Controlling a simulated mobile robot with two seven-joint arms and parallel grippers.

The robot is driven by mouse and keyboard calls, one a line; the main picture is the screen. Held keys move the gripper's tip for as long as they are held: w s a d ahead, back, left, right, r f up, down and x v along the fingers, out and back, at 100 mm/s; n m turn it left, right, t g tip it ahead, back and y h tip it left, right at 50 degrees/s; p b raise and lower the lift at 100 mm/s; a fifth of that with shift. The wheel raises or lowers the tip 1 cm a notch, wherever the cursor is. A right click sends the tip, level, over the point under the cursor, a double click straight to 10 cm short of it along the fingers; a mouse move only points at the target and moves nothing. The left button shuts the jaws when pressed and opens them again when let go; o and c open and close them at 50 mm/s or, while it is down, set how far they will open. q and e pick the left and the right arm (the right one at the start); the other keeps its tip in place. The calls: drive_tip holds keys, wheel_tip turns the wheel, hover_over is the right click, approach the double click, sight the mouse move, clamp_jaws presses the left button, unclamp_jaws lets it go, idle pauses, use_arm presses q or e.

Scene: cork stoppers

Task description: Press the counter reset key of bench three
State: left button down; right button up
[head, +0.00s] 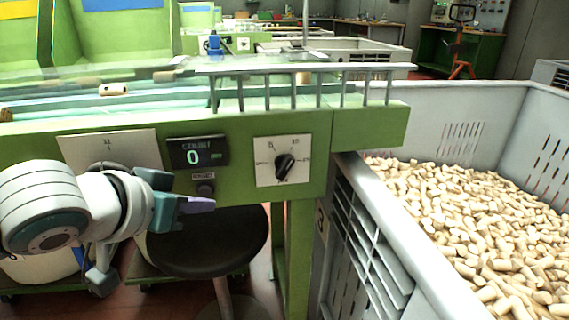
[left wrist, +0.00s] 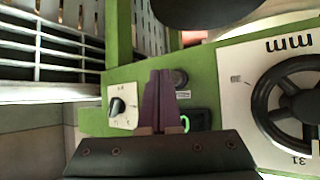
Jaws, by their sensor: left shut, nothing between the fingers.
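The counter (head: 197,152) on the green bench front has a dark display showing a green 0. Just below it, under a small label, is the dark round reset key (head: 206,187). My left gripper (head: 208,204) is shut and empty, its purple fingers just below the key in the head view. In the left wrist view, the shut fingers (left wrist: 162,74) point at the green panel, with the key (left wrist: 180,78) just right of their tips. The fingers partly cover the counter display (left wrist: 201,122) there. I cannot tell whether they touch the panel. My right gripper is not in view.
A dial plate with a black knob (head: 284,166) is right of the counter; a white plate (head: 108,150) is left, partly behind my arm. A dark round stool (head: 210,243) stands below. A grey crate (head: 392,246) full of corks is at right.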

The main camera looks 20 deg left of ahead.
use_arm(q)
drive_tip(key=s+d+p, duration=0.1)
drive_tip(key=s+p, duration=0.1)
drive_tip(key=s, duration=0.1)
drive_tip(key=s+d, duration=0.1)
drive_tip(key=shift+s+d+p, duration=0.15)
drive_tip(key=shift+d+p, duration=0.15)
drive_tip(key=shift+p, duration=0.1)
drive_tip(key=shift+r, duration=0.1)
idle(0.5)
